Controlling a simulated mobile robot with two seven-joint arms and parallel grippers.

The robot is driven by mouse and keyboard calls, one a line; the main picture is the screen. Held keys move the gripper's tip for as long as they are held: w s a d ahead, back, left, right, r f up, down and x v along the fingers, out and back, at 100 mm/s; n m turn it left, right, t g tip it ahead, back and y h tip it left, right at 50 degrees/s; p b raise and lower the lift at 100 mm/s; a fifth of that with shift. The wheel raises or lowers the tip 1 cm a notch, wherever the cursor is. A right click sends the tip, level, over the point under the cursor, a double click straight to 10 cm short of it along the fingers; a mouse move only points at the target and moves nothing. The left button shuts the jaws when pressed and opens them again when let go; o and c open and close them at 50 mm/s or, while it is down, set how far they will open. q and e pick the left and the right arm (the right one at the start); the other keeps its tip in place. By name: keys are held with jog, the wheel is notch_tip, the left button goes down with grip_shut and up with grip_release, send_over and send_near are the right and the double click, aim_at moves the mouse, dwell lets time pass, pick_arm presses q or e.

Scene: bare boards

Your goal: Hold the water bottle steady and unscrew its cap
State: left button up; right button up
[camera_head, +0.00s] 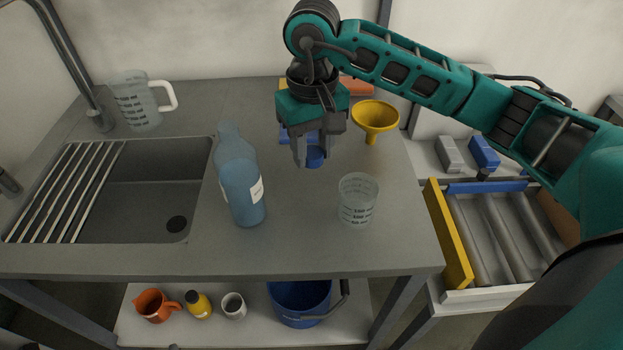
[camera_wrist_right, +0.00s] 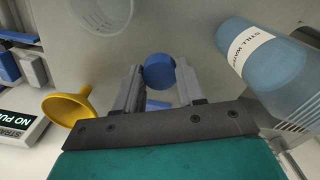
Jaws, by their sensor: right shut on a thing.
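The water bottle (camera_head: 240,180) is clear blue with a white label and stands upright on the counter, its neck bare at the top. It also shows at the right of the right wrist view (camera_wrist_right: 268,62). The blue cap (camera_head: 316,157) is apart from the bottle, to its right. My right gripper (camera_head: 312,150) points down and is shut on the cap, which shows between the fingertips in the right wrist view (camera_wrist_right: 159,71). I cannot tell whether the cap touches the counter. My left gripper is not in view, and nothing grips the bottle.
A clear measuring beaker (camera_head: 357,200) stands right of the bottle. A yellow funnel (camera_head: 376,117) is behind it. A sink with a rack (camera_head: 70,190) lies left, with a measuring jug (camera_head: 138,100) behind. The counter's front strip (camera_head: 300,250) is clear.

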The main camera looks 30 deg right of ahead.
aim_at(312, 193)
notch_tip(312, 193, down, 8)
jog(key=shift+f, duration=0.2)
dwell(0.3)
jog(key=shift+f, duration=0.2)
jog(key=o, duration=1.2)
jog(key=shift+r, duration=0.1)
jog(key=shift+r, duration=0.1)
